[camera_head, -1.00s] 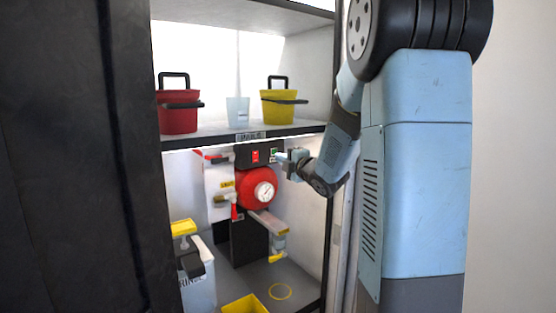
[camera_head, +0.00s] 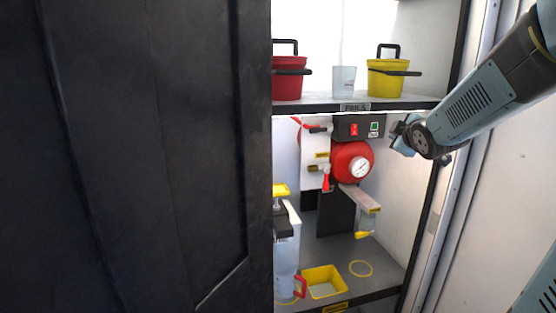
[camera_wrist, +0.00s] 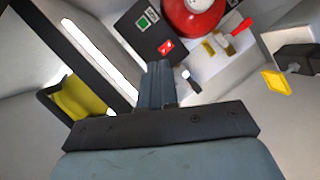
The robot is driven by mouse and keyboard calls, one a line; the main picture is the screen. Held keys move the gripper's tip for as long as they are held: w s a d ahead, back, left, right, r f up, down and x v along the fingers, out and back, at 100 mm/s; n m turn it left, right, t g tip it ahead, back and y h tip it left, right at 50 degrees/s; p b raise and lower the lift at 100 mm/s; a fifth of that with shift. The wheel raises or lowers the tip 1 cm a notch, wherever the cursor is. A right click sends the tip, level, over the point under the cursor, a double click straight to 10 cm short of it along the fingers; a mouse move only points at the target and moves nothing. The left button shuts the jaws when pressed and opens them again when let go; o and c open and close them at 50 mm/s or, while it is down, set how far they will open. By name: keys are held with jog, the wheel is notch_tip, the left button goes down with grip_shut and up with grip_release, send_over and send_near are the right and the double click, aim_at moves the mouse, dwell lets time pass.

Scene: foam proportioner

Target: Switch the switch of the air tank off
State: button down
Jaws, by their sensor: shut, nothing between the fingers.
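The air tank (camera_head: 347,163) is a red round body with a white gauge (camera_head: 361,167), under the middle shelf. Above it is a black panel (camera_head: 342,125) with a red switch (camera_head: 354,129) and a green switch (camera_head: 375,127). The wrist view shows the green switch (camera_wrist: 143,21) and the red switch (camera_wrist: 166,46), the red one nearer my fingertips. My gripper (camera_head: 394,134) is just right of the panel, apart from it. Its fingers (camera_wrist: 157,66) are shut and empty. The exact switch positions are too small to tell.
The shelf (camera_head: 400,104) above the panel holds a red bucket (camera_head: 289,80), a clear cup (camera_head: 344,81) and a yellow bucket (camera_head: 387,78). Below are a yellow tray (camera_head: 324,281) and a jug (camera_head: 287,250). A dark door (camera_head: 140,150) fills the left.

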jog(key=s+a+f+m+g, duration=0.2)
jog(key=s+a+m+g, duration=0.1)
jog(key=s, duration=0.6)
jog(key=s+a+f+m+g, duration=0.2)
jog(key=s+m, duration=0.3)
jog(key=s, duration=0.5)
jog(key=s+a+f+m+g+y, duration=0.1)
jog(key=s+a+f+m+g, duration=0.1)
jog(key=s, duration=0.8)
jog(key=shift+a+m+g, duration=0.9)
jog(key=shift+a+g, duration=0.15)
jog(key=shift+g, duration=0.05)
